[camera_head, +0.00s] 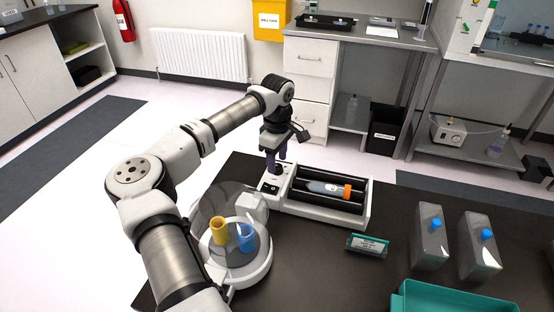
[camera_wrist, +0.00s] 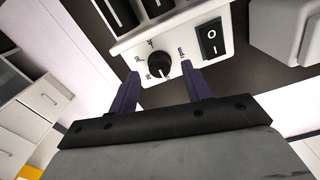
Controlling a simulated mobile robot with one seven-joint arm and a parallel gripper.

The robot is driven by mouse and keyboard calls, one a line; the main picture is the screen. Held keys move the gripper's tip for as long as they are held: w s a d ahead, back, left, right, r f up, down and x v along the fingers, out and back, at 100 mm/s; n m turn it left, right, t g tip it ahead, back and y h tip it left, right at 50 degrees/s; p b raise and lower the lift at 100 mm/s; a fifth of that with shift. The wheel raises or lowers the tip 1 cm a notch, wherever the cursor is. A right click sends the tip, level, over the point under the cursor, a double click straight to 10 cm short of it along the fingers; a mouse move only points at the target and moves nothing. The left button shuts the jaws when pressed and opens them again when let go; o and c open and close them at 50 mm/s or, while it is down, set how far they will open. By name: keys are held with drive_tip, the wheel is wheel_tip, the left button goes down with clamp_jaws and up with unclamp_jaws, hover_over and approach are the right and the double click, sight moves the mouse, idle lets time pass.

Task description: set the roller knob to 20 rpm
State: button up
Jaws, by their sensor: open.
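The roller (camera_head: 365,215) is a white device with dark rollers on the table. In the wrist view its black round knob (camera_wrist: 158,64) sits on the white panel (camera_wrist: 128,50), with a white pointer line toward the bottom of the picture, slightly right. Small scale marks ring the knob; I cannot read them surely. My gripper (camera_wrist: 161,77) is open, its two purple fingers on either side of the knob's near edge. I cannot tell whether they touch it. In the head view my gripper (camera_head: 277,163) is at the roller's left end, and the knob is not clearly visible.
A black rocker switch (camera_wrist: 211,41) is close right of the knob. An orange-capped tube (camera_head: 330,189) lies on the rollers. A round device (camera_head: 247,278) with yellow and blue inserts stands beneath my arm. A teal-edged box (camera_head: 367,245) and blue-capped bottles (camera_head: 431,240) stand right.

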drive_tip(key=shift+f, duration=0.95)
drive_tip(key=shift+c, duration=0.2)
drive_tip(key=c, duration=1)
drive_tip(key=shift+o, duration=0.2)
drive_tip(key=shift+m, duration=0.3)
drive_tip(key=m+b, duration=0.1)
drive_tip(key=m, duration=0.1)
drive_tip(key=shift+f+m+b, duration=0.1)
drive_tip(key=shift+m+b, duration=0.2)
drive_tip(key=m, duration=0.2)
drive_tip(key=shift+m+b, duration=0.4)
drive_tip(key=m, duration=0.5)
drive_tip(key=shift+w+m+b, duration=0.1)
drive_tip(key=shift+m+b, duration=0.2)
drive_tip(key=shift+b, duration=0.05)
